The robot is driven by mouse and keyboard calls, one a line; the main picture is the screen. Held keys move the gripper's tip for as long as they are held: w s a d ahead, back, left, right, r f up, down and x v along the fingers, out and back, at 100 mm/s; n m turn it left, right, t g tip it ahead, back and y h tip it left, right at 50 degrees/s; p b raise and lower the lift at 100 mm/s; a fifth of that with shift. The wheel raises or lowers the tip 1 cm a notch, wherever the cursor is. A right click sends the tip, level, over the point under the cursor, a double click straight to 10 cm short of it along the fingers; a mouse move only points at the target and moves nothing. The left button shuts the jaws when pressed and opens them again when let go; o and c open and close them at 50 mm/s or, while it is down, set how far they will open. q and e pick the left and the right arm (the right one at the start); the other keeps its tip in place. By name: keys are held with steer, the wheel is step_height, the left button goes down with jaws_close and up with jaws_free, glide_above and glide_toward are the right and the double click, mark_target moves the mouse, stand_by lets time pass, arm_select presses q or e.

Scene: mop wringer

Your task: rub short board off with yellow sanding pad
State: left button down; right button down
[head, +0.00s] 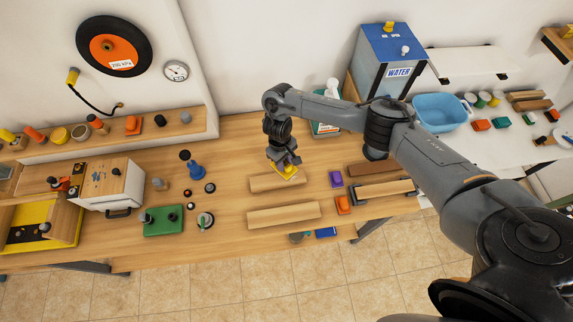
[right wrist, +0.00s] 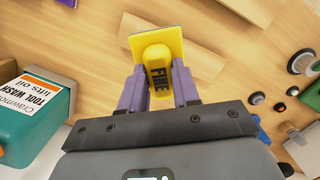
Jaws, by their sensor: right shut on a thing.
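My right gripper (head: 285,162) is shut on the yellow sanding pad (head: 286,172), over the short board (head: 272,184). In the right wrist view the pad (right wrist: 158,55) shows its handle, marked FINE, between the two purple fingers. The short board is pale wood and lies flat on the bench; the pad overlaps its right half in the head view. I cannot tell whether the pad touches the board. A longer pale board (head: 284,215) lies in front of it, nearer the bench edge. My left gripper is not in view.
A purple block (head: 336,179) and an orange block (head: 343,204) lie to the right, with darker boards (head: 384,189) beyond. Blue and black pieces (head: 196,172) stand to the left. A green bottle of tool wash (right wrist: 35,108) stands close by in the wrist view.

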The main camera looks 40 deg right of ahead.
steer(key=c, duration=1.4)
jaws_free()
jaws_close()
steer(key=shift+f+b, duration=1.6)
steer(key=shift+f, duration=1.15)
steer(key=shift+f+b, duration=0.4)
steer(key=shift+f, duration=0.45)
